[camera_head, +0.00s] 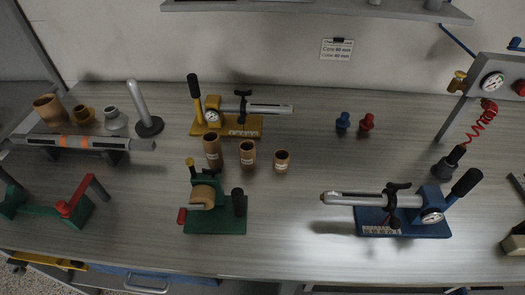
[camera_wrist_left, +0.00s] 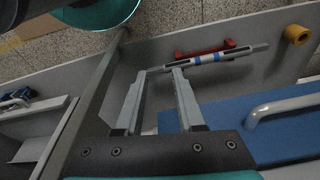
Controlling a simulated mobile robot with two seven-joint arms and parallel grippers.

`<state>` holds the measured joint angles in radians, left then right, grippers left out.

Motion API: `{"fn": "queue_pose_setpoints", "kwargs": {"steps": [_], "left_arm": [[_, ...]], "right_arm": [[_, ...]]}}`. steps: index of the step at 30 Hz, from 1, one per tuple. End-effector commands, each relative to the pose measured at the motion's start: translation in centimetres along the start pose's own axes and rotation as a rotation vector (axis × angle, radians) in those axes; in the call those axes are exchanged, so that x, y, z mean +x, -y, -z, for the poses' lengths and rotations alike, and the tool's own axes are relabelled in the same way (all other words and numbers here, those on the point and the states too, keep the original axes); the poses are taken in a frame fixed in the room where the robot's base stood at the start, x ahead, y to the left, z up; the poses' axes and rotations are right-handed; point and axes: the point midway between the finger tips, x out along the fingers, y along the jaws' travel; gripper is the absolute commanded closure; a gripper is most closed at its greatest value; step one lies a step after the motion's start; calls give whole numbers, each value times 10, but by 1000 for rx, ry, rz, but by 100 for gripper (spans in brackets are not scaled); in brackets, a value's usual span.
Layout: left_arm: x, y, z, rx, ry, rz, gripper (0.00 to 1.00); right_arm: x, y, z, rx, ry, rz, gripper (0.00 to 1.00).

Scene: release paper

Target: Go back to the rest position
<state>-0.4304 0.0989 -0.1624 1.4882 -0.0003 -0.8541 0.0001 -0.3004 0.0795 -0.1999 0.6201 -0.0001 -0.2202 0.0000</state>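My left gripper (camera_wrist_left: 159,72) shows in the left wrist view with its two grey fingers spread apart. I see nothing held between them. Past the fingertips is a grey rod with blue bands (camera_wrist_left: 210,57) by a red holder; I cannot tell how far it is from the fingers. Neither gripper shows in the head view, and my right gripper is in no view. In the head view, the grey workbench (camera_head: 300,250) carries a green stand (camera_head: 215,222), a yellow device (camera_head: 228,128) and a blue device (camera_head: 403,228) with a gauge.
Several brown cups (camera_head: 247,155) stand mid-bench. A grey bar (camera_head: 130,145), a green and red fixture (camera_head: 70,208) and an upright grey rod (camera_head: 140,105) are at left. A gauge panel (camera_head: 490,88) is at right. In the wrist view, a blue drawer front (camera_wrist_left: 280,130) with a handle is close right.

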Motion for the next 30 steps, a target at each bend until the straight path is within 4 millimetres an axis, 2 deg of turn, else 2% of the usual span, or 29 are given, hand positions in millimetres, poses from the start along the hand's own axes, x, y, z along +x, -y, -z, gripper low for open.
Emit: {"fn": "queue_pose_setpoints", "kwargs": {"steps": [1, 6, 13, 18, 21, 30], "left_arm": [[23, -1, -15, 2, 15, -2, 62], [76, -4, -61, 9, 43, -5, 62], [128, -6, -128, 17, 79, -8, 62], [146, -6, -164, 22, 96, -9, 62], [150, -6, -175, 24, 99, -9, 62], [150, -6, -180, 25, 102, -9, 62]], "right_arm": [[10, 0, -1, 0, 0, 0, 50], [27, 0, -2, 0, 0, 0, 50], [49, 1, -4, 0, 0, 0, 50], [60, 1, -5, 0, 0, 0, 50], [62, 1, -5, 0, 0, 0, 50], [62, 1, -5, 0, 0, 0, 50]]}}
